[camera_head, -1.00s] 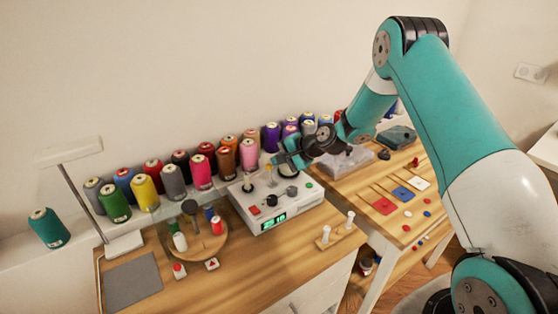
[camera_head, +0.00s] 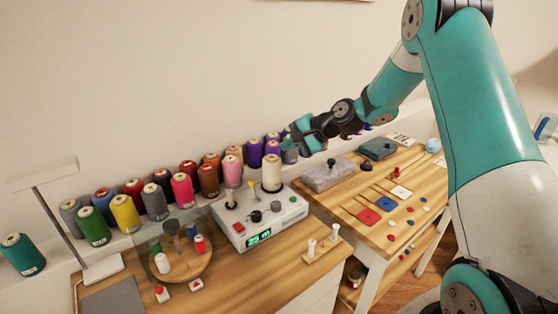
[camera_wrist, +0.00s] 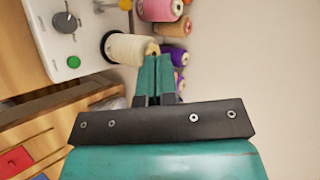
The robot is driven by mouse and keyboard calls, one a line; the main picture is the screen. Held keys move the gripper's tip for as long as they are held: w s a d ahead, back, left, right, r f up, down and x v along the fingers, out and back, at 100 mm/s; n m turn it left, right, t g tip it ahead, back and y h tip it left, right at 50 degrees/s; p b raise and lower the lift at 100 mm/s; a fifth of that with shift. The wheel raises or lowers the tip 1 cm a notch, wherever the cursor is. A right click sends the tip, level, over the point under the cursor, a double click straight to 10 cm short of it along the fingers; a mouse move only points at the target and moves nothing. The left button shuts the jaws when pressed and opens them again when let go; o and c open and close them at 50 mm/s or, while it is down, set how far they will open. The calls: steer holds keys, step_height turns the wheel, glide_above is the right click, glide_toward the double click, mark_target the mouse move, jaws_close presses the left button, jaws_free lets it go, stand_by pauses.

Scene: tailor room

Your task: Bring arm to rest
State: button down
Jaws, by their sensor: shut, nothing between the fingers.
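My gripper (camera_head: 291,143) is shut and empty. In the head view it is raised above the back of the workbench, in front of the wall and near the row of thread cones. In the wrist view its closed fingers (camera_wrist: 157,78) point toward a cream thread cone (camera_wrist: 130,48), with purple cones beyond. The cream cone also shows in the head view (camera_head: 272,173), upright on the white machine (camera_head: 262,218) with a green display. My teal and white arm reaches in from the right side of the head view.
A row of coloured thread cones (camera_head: 153,201) stands along the wall. A lamp (camera_head: 52,175) is at the left. The right table (camera_head: 400,214) holds coloured squares, buttons and a clear box (camera_head: 328,175).

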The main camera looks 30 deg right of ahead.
steer(key=shift+d+r, duration=0.2)
steer(key=shift+r, duration=0.2)
steer(key=shift+s+a, duration=0.1)
steer(key=s+a+r+n+g, duration=0.3)
steer(key=s+a+r+n, duration=0.15)
steer(key=s+a, duration=0.35)
steer(key=s+a+r+n+g, duration=0.2)
steer(key=s+a+r+n, duration=0.25)
steer(key=s+a, duration=0.35)
steer(key=s+a+n+g+h, duration=0.2)
steer(key=s+n, duration=0.7)
steer(key=s, duration=1.1)
steer(key=shift+s+r+g+h, duration=0.2)
steer(key=shift+s+g+h, duration=0.1)
steer(key=shift+g+h, duration=0.3)
